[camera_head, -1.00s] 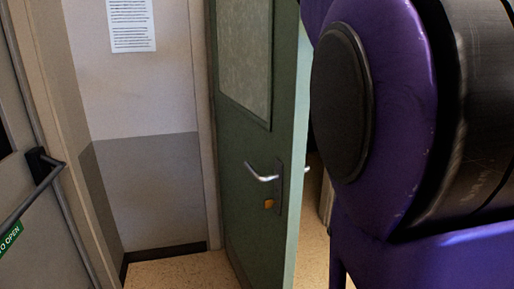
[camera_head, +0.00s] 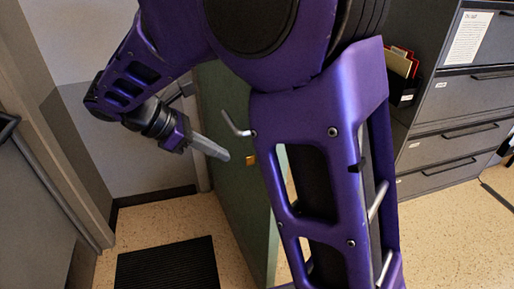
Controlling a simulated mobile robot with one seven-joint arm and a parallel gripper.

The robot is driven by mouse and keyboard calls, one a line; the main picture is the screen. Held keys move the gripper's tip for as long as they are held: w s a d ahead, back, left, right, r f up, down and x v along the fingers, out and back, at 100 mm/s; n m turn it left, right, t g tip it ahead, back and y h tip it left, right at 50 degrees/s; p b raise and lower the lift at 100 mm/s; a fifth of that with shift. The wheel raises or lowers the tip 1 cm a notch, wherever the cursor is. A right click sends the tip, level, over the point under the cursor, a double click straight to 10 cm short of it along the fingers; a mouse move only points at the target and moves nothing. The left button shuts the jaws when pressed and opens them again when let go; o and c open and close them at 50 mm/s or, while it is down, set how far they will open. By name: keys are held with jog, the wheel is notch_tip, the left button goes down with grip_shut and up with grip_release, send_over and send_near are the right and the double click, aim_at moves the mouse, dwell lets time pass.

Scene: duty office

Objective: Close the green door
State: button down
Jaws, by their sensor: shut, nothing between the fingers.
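The green door (camera_head: 235,197) stands ajar in the middle of the view, its edge turned toward me. My purple arm hides its upper part and much of its right side. Its silver lever handle (camera_head: 236,126) and a small brass-coloured lock (camera_head: 250,160) show on its left face. My gripper (camera_head: 222,155) is shut and empty. It points right and down, in front of the door's left face, just left of the lock and below the handle. I cannot tell whether its tip touches the door.
A grey door with a push bar (camera_head: 8,128) is at the left. A black mat (camera_head: 168,265) lies on the speckled floor in front. Grey filing cabinets (camera_head: 440,130) stand at the right, with a holder of folders (camera_head: 402,75) on the side. Floor between is clear.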

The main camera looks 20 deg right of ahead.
jog(key=w+d+f+n+b, duration=0.1)
jog(key=w+d+f+b, duration=0.1)
jog(key=d+f, duration=0.6)
jog(key=shift+d+f+t, duration=0.15)
jog(key=shift+d+t, duration=0.15)
jog(key=shift+d, duration=0.65)
